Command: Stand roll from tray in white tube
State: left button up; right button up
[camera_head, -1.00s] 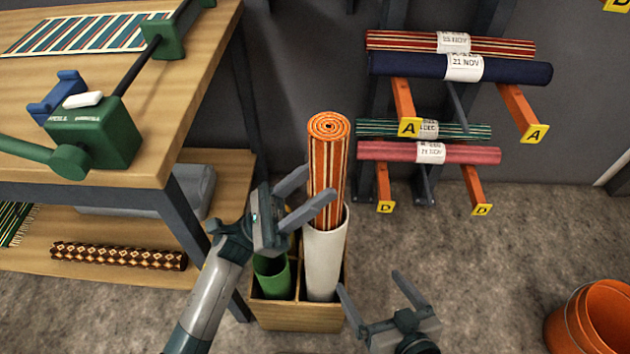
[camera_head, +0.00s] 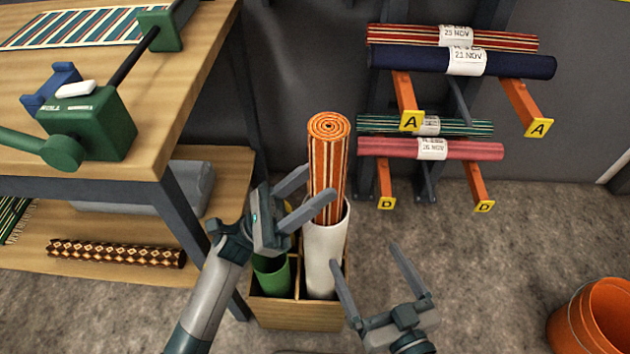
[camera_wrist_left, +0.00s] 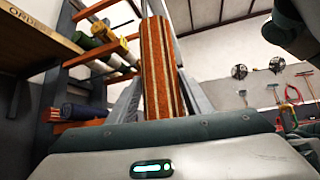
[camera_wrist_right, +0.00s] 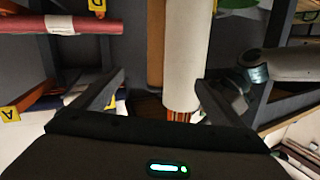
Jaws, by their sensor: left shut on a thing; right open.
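An orange, cream and dark striped roll (camera_head: 327,160) stands upright with its lower end inside the white tube (camera_head: 321,262); its spiral upper end rises well above the rim. My left gripper (camera_head: 317,190) is shut on the roll above the rim. The roll also shows between its fingers in the left wrist view (camera_wrist_left: 160,70). My right gripper (camera_head: 370,262) is open and empty, low and just right of the white tube. The right wrist view shows the tube (camera_wrist_right: 186,55) ahead, with the roll (camera_wrist_right: 183,115) emerging from it. The roll's lower end is hidden.
A wooden box (camera_head: 295,318) holds the white tube and a green tube (camera_head: 271,275). A wall rack with several rolls on orange arms (camera_head: 522,105) stands behind right. Orange buckets (camera_head: 598,318) sit at right. A wooden bench (camera_head: 150,160) with a lower shelf is at left.

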pick_arm(q)
jog(key=shift+f+b, duration=0.5)
jog(key=shift+f, duration=0.05)
jog(key=shift+f+b, duration=0.5)
pick_arm(e)
notch_tip(320, 180, up, 7)
jog(key=s+a+t+y, duration=0.1)
jog(key=t, duration=0.3)
jog(key=shift+s+r+y, duration=0.2)
jog(key=shift+s+y, duration=0.05)
jog(key=shift+y, duration=0.05)
pick_arm(q)
jog(key=o, duration=1.5)
jog(key=shift+o, duration=0.2)
